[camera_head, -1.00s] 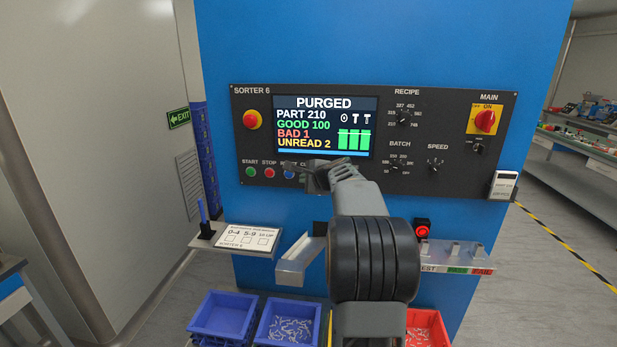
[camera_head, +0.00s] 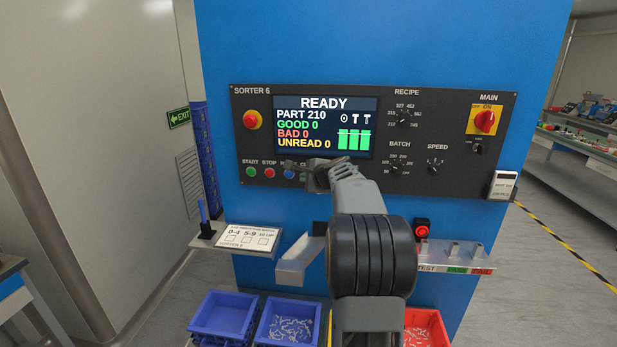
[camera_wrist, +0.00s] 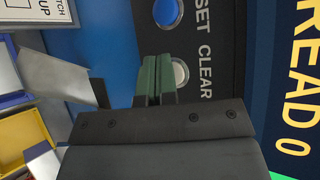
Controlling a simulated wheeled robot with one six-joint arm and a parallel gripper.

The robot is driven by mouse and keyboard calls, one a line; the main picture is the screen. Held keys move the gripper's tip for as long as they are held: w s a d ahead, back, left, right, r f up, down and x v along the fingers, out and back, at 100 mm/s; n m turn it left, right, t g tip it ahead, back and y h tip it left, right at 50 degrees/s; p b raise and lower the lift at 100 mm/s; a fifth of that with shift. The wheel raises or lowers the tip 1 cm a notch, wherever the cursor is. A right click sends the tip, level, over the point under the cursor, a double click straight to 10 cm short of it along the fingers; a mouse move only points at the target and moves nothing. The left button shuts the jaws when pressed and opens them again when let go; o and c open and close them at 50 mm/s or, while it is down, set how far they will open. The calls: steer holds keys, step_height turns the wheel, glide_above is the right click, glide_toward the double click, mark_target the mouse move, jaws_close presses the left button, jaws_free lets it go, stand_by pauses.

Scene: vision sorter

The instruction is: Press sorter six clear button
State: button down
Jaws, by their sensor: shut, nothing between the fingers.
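The sorter six panel (camera_head: 430,140) is black, on a blue cabinet, with a screen (camera_head: 325,128) reading READY, PART 210, GOOD 0, BAD 0, UNREAD 0. The pale, round clear button (camera_wrist: 181,74) shows in the wrist view beside its CLEAR label, partly covered by my fingers. In the head view my gripper hides it. My gripper (camera_wrist: 157,80) is shut and empty, its green-tipped fingers at the button. I cannot tell whether they touch it. In the head view my gripper (camera_head: 316,174) is at the panel's lower edge, below the screen.
The blue reset button (camera_wrist: 168,13) is close beside the clear button. Green start (camera_head: 250,171) and red stop (camera_head: 269,172) buttons are to the left. A metal chute (camera_head: 300,258) and a labelled card (camera_head: 250,238) stick out below the panel. Blue bins (camera_head: 222,318) stand lower down.

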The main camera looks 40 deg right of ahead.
stand_by(0.5)
steer(key=shift+s+a+b, duration=0.55)
steer(key=shift+s+a+b, duration=1.15)
steer(key=shift+s+a, duration=0.6)
steer(key=shift+s, duration=0.05)
